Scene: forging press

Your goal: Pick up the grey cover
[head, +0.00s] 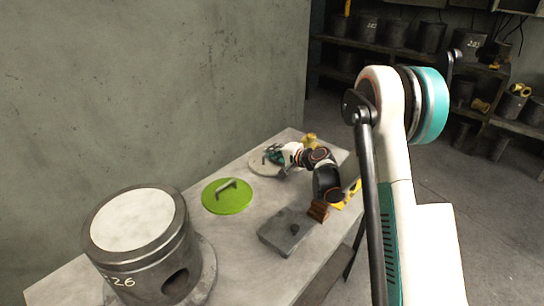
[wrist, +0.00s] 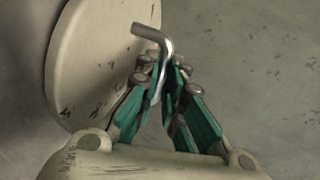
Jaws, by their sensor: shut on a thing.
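The pale grey round cover (head: 262,166) is at the far end of the table in the head view, flat or nearly so. In the wrist view its disc (wrist: 90,60) fills the upper left, with a bent metal handle (wrist: 152,33) standing out from it. My gripper (head: 274,156) is over the cover from the right. In the wrist view my gripper (wrist: 167,88) has its teal fingers shut on the handle. I cannot tell whether the cover touches the table.
A green round cover (head: 228,197) with a handle lies nearer on the table (head: 240,250). A dark grey slab with a knob (head: 288,234), rusty blocks (head: 318,211) and a large metal cylinder (head: 140,240) also stand there. A wall runs along the left.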

